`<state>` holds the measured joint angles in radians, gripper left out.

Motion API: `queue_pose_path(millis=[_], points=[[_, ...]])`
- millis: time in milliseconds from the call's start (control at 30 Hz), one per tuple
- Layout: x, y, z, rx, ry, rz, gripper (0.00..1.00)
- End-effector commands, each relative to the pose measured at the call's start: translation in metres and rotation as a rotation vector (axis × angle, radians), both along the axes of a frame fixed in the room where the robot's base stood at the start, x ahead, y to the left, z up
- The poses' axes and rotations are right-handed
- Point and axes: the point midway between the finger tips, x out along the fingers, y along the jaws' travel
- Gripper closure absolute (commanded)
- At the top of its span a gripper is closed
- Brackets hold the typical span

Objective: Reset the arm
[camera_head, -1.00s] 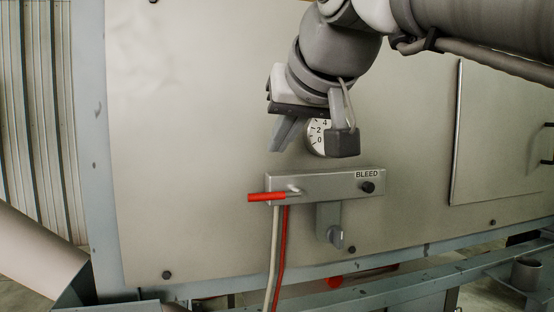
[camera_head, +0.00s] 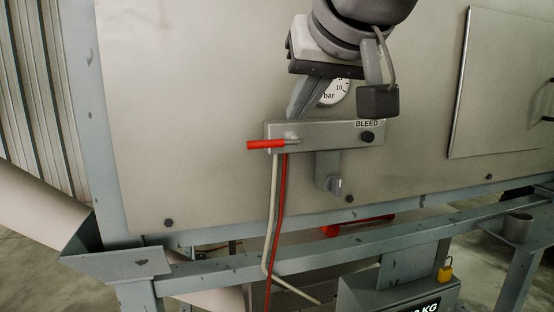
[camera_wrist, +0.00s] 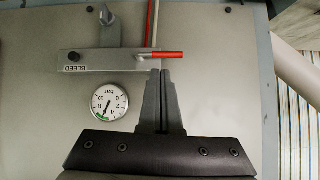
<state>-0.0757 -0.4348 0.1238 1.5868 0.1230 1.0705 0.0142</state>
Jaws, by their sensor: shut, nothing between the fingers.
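My gripper (camera_head: 292,114) hangs in front of the grey panel (camera_head: 190,120), fingers pointing down just above the BLEED block (camera_head: 325,135). Its fingers are together and empty. In the wrist view the shut fingertips (camera_wrist: 161,72) show beside the block (camera_wrist: 95,61), close to the red lever (camera_wrist: 162,54). I cannot tell whether they touch the block. In the head view the lever (camera_head: 265,144) lies level, sticking out left from the block. My arm comes in from the top and partly hides the round gauge (camera_head: 335,91).
The whole gauge (camera_wrist: 109,104) shows in the wrist view, with a green arc. A grey handle (camera_head: 330,175) hangs below the block, and a black knob (camera_head: 367,137) is at its right. Pale and red hoses (camera_head: 279,210) run down. A steel frame rail (camera_head: 340,240) crosses below.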

Motion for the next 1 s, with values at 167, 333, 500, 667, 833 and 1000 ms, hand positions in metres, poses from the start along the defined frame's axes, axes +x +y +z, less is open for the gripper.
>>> queue_pose_path(millis=[167, 333, 500, 667, 833, 1000], points=[[-0.017, -0.037, -0.087, -0.044, 0.114, -0.078, 1.00], [-0.045, -0.070, -0.173, -0.079, 0.227, -0.140, 1.00], [-0.080, -0.094, -0.251, -0.103, 0.327, -0.184, 1.00], [-0.105, -0.106, -0.298, -0.115, 0.391, -0.205, 1.00], [-0.115, -0.110, -0.315, -0.120, 0.414, -0.211, 1.00], [-0.115, -0.110, -0.315, -0.120, 0.415, -0.211, 1.00]])
